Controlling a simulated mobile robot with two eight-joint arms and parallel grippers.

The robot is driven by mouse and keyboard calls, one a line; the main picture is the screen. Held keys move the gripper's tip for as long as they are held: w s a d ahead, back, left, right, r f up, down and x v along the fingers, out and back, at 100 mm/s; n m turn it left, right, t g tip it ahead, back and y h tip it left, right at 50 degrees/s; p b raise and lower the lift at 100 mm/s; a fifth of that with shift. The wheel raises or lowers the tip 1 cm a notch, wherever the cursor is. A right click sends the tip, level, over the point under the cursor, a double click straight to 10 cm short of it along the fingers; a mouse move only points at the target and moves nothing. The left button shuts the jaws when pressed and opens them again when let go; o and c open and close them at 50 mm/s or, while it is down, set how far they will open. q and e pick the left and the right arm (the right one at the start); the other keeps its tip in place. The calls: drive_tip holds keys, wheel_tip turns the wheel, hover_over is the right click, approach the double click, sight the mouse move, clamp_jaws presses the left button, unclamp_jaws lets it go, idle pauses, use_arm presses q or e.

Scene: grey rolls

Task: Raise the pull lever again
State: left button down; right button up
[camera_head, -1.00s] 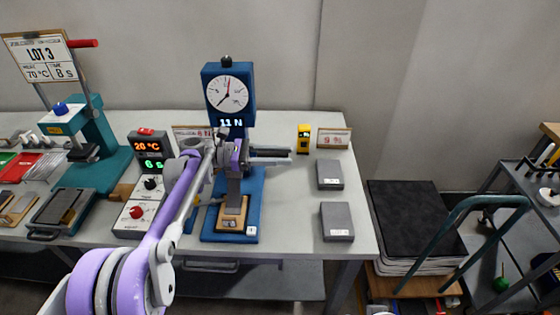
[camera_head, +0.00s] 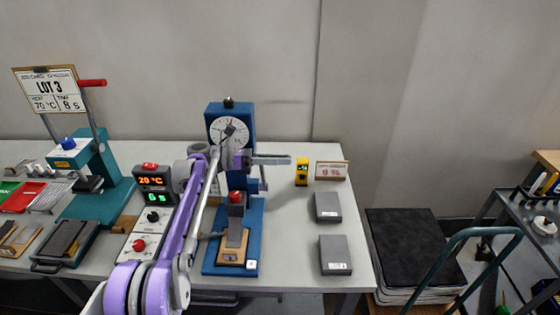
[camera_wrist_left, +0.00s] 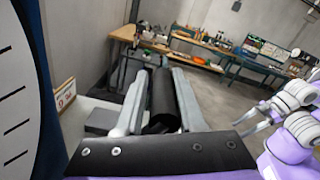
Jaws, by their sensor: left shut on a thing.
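The blue test stand (camera_head: 212,115) with a round dial stands on the table in the head view. My left arm crosses in front of it, and the left gripper (camera_head: 272,160) is at the stand's right side, just below dial height, fingers pointing right. In the left wrist view, the left gripper (camera_wrist_left: 160,105) is shut on a dark cylindrical grip, the pull lever (camera_wrist_left: 162,95), which lies between its fingers. The rest of the lever is mostly hidden by my arm. A red-topped clamp (camera_head: 235,197) shows above a tan block (camera_head: 232,256) on the stand's base.
Two grey blocks (camera_head: 328,207) lie to the right, with a yellow device (camera_head: 302,171) and a small sign (camera_head: 332,171) behind. A control box (camera_head: 140,240) and a teal press (camera_head: 95,195) stand left. A trolley (camera_head: 540,220) is beyond the table's right edge.

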use_arm(q)
drive_tip(key=c, duration=0.7)
unclamp_jaws()
drive_tip(key=shift+s, duration=0.1)
drive_tip(key=shift+o, duration=0.2)
drive_tip(key=a, duration=1.1)
drive_tip(key=shift+d, duration=0.1)
